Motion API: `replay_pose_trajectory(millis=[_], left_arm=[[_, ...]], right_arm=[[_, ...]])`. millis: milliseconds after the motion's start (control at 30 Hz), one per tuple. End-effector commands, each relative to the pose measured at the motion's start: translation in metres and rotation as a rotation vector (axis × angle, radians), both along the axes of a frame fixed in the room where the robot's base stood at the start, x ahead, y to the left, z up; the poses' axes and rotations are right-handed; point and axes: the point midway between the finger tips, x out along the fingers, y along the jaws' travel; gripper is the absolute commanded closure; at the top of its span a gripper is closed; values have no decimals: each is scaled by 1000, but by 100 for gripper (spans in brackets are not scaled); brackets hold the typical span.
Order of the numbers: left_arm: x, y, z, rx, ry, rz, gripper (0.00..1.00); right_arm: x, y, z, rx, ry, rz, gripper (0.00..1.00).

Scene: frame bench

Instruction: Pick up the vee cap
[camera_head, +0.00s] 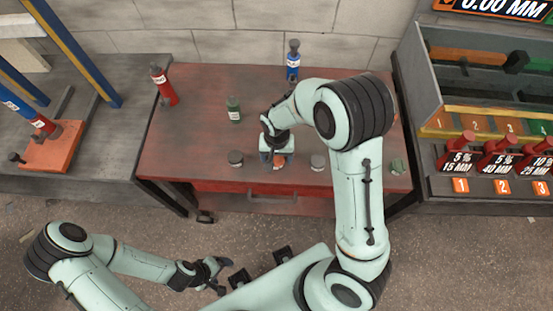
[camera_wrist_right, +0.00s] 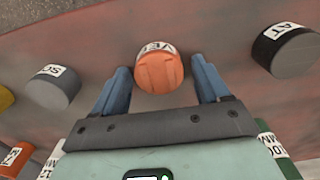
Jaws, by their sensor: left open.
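The vee cap (camera_wrist_right: 159,70) is a short orange cylinder with a white label reading "VEE", standing on the red table. In the head view only a small orange part of it (camera_head: 280,166) shows below my right gripper (camera_head: 276,157). In the right wrist view my right gripper (camera_wrist_right: 160,75) is open, with one blue finger on each side of the cap and a visible gap on both sides. The cap is not held. My left gripper (camera_head: 212,276) is open and empty, low in the head view, away from the table and over the floor.
A grey cap (camera_wrist_right: 53,88) and a black-and-grey cap (camera_wrist_right: 287,52) flank the vee cap. A slotted rack (camera_head: 480,90) stands at the right.

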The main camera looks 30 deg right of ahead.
Motion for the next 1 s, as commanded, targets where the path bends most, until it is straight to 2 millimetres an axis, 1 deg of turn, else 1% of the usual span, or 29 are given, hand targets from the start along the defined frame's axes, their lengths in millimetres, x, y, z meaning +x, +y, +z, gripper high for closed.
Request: replay_pose_trajectory(millis=[33, 67, 100, 133, 167, 267, 667, 833, 933, 1000], left_arm=[[0, 0, 0, 0, 0, 0, 23], [0, 0, 0, 0, 0, 0, 23], [0, 0, 0, 0, 0, 0, 23], [0, 0, 0, 0, 0, 0, 23], [0, 0, 0, 0, 0, 0, 23], [0, 0, 0, 0, 0, 0, 23], [0, 0, 0, 0, 0, 0, 23], [2, 0, 3, 0, -2, 0, 23], [4, 0, 6, 0, -5, -1, 23], [6, 0, 9, 0, -7, 0, 23]], right_arm=[[0, 0, 0, 0, 0, 0, 44], [0, 0, 0, 0, 0, 0, 53], [0, 0, 0, 0, 0, 0, 66], [0, 0, 0, 0, 0, 0, 76], [0, 0, 0, 0, 0, 0, 81], [0, 0, 0, 0, 0, 0, 82], [0, 0, 2, 0, 0, 0, 83], [1, 1, 17, 1, -3, 1, 83], [1, 1, 35, 2, -6, 0, 83], [2, 1, 53, 3, -7, 2, 83]])
